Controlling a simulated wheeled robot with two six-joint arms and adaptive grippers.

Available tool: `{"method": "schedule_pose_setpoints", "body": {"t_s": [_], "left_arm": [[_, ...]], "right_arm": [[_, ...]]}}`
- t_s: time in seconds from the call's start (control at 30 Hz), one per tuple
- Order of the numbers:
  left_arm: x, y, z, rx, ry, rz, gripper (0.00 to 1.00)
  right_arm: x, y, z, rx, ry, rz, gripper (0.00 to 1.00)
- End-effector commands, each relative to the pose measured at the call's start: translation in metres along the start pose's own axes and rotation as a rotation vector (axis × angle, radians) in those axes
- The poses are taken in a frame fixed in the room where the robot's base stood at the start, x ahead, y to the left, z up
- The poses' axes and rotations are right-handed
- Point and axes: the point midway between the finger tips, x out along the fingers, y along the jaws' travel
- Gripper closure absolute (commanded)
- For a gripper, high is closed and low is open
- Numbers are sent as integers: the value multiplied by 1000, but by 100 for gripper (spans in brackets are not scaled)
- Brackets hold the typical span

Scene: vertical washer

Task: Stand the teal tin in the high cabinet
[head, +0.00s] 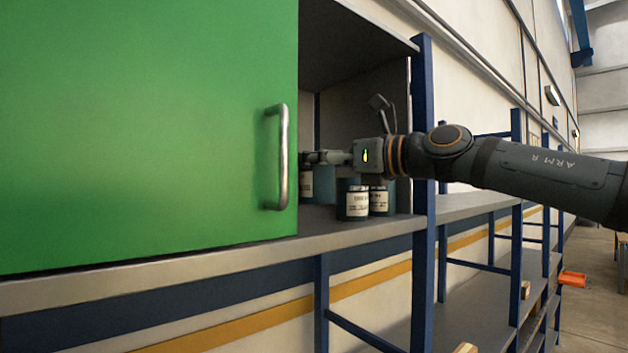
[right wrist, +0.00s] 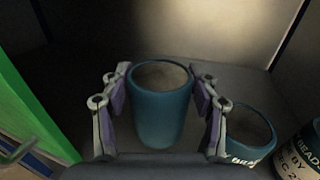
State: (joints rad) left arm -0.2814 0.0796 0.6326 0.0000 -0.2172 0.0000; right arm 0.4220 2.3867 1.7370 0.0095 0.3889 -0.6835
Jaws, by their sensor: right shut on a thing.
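The teal tin (right wrist: 160,118) is upright between the fingers of my right gripper in the right wrist view, its round top facing the camera. My right gripper (head: 312,157) reaches into the high cabinet (head: 362,42) from the right and is shut on the tin. In the head view the tin (head: 323,186) shows just right of the green door's edge, inside the cabinet. It is low over the cabinet floor; I cannot tell whether it touches. My left gripper is not in view.
Dark labelled tins (head: 353,202) stand close to the right of the held tin; one also shows in the right wrist view (right wrist: 250,135). The green door (head: 150,120) covers the cabinet's left part. A blue post (head: 422,130) stands at the opening's right edge.

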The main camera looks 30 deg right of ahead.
Motion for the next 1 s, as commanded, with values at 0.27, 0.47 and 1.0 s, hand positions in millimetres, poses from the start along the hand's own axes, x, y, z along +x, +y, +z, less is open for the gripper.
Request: {"method": "schedule_pose_setpoints", "body": {"t_s": [0.27, 0.47, 1.0], "left_arm": [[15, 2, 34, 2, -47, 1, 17], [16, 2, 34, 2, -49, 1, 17], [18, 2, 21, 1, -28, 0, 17]], "right_arm": [[8, 3, -36, 1, -2, 1, 86], [8, 3, -40, -1, -2, 0, 86], [8, 3, -42, -1, 0, 1, 17]]}}
